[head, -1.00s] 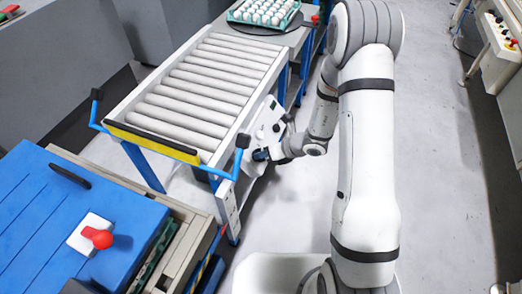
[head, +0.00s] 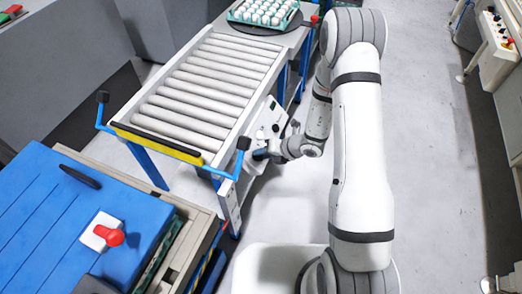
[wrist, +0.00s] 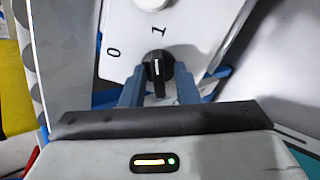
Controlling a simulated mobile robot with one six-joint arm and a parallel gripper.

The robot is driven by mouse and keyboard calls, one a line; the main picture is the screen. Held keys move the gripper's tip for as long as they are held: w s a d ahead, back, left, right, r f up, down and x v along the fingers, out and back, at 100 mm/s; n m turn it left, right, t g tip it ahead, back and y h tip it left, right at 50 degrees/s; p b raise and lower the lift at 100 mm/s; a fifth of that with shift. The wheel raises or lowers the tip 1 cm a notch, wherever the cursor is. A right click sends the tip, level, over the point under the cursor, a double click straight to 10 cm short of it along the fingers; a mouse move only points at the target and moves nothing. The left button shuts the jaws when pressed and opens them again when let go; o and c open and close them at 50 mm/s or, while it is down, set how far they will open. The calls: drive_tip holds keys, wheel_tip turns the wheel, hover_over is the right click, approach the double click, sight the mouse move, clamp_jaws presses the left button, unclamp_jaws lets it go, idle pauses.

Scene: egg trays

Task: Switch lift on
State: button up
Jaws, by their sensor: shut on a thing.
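The lift switch is a black rotary knob (wrist: 158,68) on a white panel (wrist: 200,25) marked 0 and 1. In the wrist view the knob's white line points up, towards the 1; the 0 is to its left. My gripper (wrist: 159,85) has its two blue-grey fingers on either side of the knob and is shut on it. In the head view the panel (head: 268,115) is on the side of the roller conveyor (head: 205,95), with my gripper (head: 262,154) against its lower part. The knob is hidden there.
A tray of white eggs (head: 265,14) stands at the conveyor's far end. A blue-topped unit with a red lever (head: 112,238) is at the lower left. A yellow-black bar (head: 158,143) spans the conveyor's near end.

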drive_tip(key=shift+w+a+r+m+p, duration=0.1)
drive_tip(key=shift+a+m+p, duration=0.05)
drive_tip(key=shift+m+p, duration=0.8)
drive_tip(key=shift+w+a+r+m+p, duration=0.1)
drive_tip(key=shift+m+p, duration=0.6)
drive_tip(key=shift+m, duration=0.35)
drive_tip(key=o, duration=0.4)
drive_tip(key=shift+f, duration=0.2)
drive_tip(key=shift+o, duration=0.4)
drive_tip(key=shift+s+d+r+m+p, duration=0.1)
drive_tip(key=shift+d+r+m+p, duration=0.25)
drive_tip(key=shift+r+p, duration=0.25)
drive_tip(key=p+v, duration=0.3)
drive_tip(key=v, duration=0.4)
drive_tip(key=shift+s+d+p, duration=0.2)
drive_tip(key=shift+d+p, duration=0.2)
drive_tip(key=shift+s, duration=0.1)
